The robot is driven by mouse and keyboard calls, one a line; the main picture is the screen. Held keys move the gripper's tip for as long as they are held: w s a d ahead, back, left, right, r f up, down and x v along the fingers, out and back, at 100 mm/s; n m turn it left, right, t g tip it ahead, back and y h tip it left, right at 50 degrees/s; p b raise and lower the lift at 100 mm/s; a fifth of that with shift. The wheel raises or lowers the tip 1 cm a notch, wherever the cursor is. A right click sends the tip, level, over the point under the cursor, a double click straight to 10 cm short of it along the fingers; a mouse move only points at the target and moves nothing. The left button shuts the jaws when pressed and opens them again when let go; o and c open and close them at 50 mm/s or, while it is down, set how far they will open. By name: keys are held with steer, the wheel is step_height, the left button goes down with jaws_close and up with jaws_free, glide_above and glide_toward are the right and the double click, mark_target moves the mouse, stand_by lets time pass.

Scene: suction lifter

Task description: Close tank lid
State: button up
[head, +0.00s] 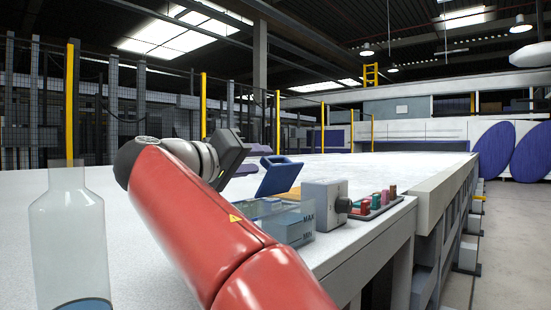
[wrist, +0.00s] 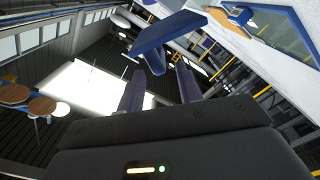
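The tank (head: 288,222) is a clear box with MAX and MIN marks, standing near the table's right edge and partly hidden behind my red arm. Its blue lid (head: 279,176) stands open, tilted up above the tank. My gripper (head: 262,158) is just left of and behind the lid's upper part, with its fingers pointing right. In the wrist view, the two dark purple fingers of my gripper (wrist: 160,69) are apart with nothing held between them. The blue lid (wrist: 165,33) shows just beyond the fingertips, with a tab hanging toward the gap. I cannot tell whether they touch.
A grey box with a black knob (head: 323,198) stands right of the tank. A tray of coloured pieces (head: 376,203) sits beside it at the edge. A clear bottle (head: 68,240) stands at the left front. The white table (head: 385,165) is free farther back.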

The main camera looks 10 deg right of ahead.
steer(key=x, duration=0.6)
steer(key=shift+p, duration=0.3)
jaws_close()
steer(key=shift+s, duration=0.1)
